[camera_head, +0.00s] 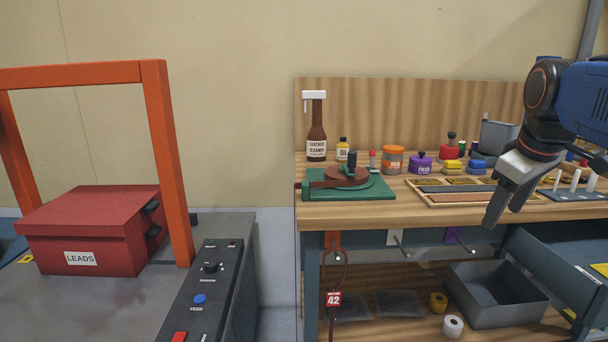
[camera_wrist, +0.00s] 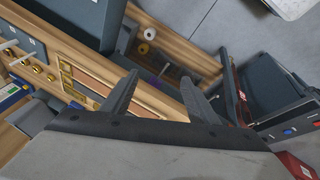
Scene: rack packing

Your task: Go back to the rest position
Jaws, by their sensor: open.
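My gripper (camera_head: 508,207) hangs at the right of the head view, fingers pointing down, in front of the workbench's (camera_head: 440,211) front edge. Its two fingers are spread apart in the wrist view (camera_wrist: 158,98), with nothing between them. Part of my blue and grey arm shows above it at the right edge of the head view.
A grey bin (camera_head: 500,318) and tape rolls sit on the lower shelf. Left are a red LEADS box (camera_head: 95,225), an orange frame (camera_head: 165,150) and a control panel (camera_head: 215,285).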

